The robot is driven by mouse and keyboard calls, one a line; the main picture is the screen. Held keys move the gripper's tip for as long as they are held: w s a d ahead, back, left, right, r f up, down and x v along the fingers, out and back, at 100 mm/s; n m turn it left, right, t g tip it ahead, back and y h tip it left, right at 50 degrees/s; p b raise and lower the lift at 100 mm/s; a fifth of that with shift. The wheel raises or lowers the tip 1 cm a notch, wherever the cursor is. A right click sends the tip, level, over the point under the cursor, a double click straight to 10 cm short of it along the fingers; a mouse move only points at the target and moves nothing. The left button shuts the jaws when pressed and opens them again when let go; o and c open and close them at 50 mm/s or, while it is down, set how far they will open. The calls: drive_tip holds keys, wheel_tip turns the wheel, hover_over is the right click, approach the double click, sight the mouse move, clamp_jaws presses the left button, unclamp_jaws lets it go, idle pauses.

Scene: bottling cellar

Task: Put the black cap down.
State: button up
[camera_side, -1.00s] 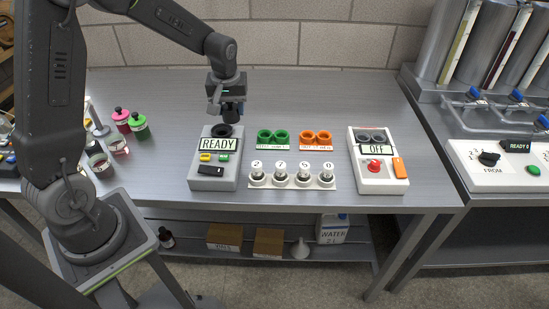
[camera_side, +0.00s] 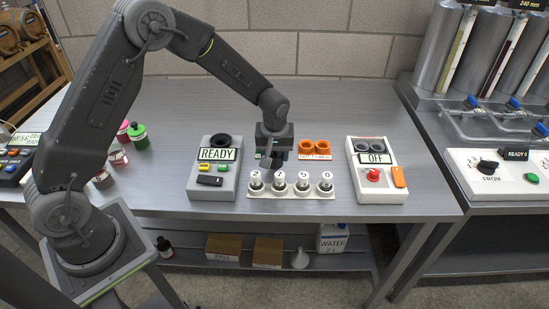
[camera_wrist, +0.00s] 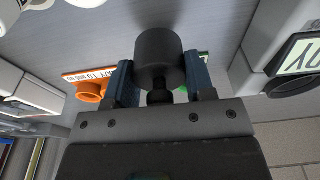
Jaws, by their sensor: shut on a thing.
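My gripper (camera_wrist: 160,84) is shut on the black cap (camera_wrist: 160,55), a dark cylinder with a narrower knob, held between its blue fingers in the wrist view. In the side view my gripper (camera_side: 272,160) hangs behind the white rack, left of the orange rings, and covers the green rings; the cap is hard to make out there. A sliver of green (camera_wrist: 183,90) shows behind the cap in the wrist view. I cannot tell how high the cap is above the table.
The orange rings (camera_side: 313,146) are just right of my gripper. The white rack (camera_side: 290,193) with several numbered white-topped pieces stands in front. The grey READY unit (camera_side: 215,188) is left, the white OFF unit (camera_side: 378,186) right. Pink and green jars (camera_side: 138,136) stand far left.

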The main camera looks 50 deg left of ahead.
sight(274, 157)
drive_tip(key=shift+f, duration=0.95)
drive_tip(key=shift+f, duration=0.2)
drive_tip(key=o, duration=0.9)
drive_tip(key=r, duration=0.4)
drive_tip(key=s+d+r, duration=0.1)
drive_tip(key=r, duration=0.7)
drive_tip(key=shift+s+d+r, duration=0.15)
drive_tip(key=shift+r, duration=0.05)
